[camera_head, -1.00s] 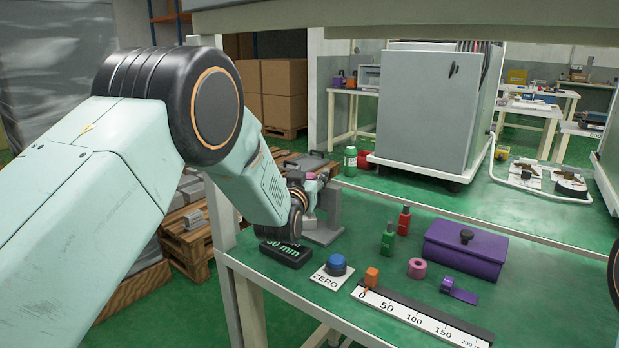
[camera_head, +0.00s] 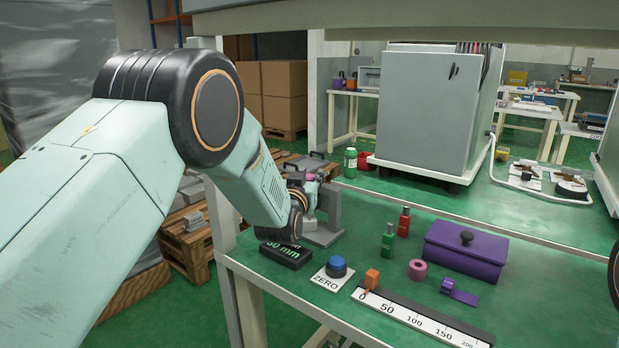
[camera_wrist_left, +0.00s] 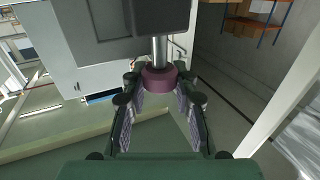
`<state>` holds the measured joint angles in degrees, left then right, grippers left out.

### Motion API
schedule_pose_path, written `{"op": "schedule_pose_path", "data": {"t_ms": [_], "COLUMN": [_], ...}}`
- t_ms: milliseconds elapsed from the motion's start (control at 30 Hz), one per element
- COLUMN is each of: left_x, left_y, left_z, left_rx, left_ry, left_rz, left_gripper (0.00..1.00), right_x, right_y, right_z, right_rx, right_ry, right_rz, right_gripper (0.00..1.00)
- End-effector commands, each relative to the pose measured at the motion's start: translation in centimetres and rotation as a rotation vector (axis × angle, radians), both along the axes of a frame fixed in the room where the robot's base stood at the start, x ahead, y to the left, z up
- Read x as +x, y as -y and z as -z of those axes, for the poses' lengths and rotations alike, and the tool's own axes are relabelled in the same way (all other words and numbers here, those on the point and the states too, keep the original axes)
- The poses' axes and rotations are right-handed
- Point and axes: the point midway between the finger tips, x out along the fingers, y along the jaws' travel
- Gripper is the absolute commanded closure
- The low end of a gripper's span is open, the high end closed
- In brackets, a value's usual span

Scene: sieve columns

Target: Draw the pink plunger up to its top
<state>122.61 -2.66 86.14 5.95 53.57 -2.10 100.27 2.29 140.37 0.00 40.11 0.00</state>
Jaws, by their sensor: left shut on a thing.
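The pink plunger (camera_head: 311,177) shows as a small bit of pink at the top of a grey stand (camera_head: 325,232), mostly hidden behind my left wrist in the head view. In the left wrist view the plunger's round pink head (camera_wrist_left: 159,78) sits between the fingertips of my left gripper (camera_wrist_left: 158,88), on a shiny metal rod (camera_wrist_left: 159,50) that runs into a dark block. My left gripper (camera_head: 305,185) is shut on this head. My right gripper is not in view.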

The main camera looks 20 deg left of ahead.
Motion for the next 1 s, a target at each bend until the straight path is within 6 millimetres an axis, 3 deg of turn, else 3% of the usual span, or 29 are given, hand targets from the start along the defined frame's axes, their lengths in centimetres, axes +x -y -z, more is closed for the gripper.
{"op": "schedule_pose_path", "data": {"t_ms": [267,567,867,900,1000], "left_x": [0.0,0.0,0.1,0.1,0.1], "left_y": [0.0,0.0,0.0,0.0,0.0], "left_z": [-0.2,-2.4,-2.6,-2.6,-2.5], "left_rx": [0.0,0.0,-0.001,-0.001,-0.001], "left_ry": [0.001,0.002,0.008,0.008,0.006], "left_rz": [0.0,0.0,0.0,0.0,0.0], "left_gripper": [1.0,1.0,1.0,0.69,0.6], "right_x": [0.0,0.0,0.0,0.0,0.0], "right_y": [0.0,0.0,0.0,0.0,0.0], "right_z": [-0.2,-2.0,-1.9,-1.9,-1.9], "right_rx": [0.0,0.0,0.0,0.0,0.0], "right_ry": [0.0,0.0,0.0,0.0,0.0], "right_rz": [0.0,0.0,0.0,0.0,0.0], "right_gripper": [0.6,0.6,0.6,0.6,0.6]}}
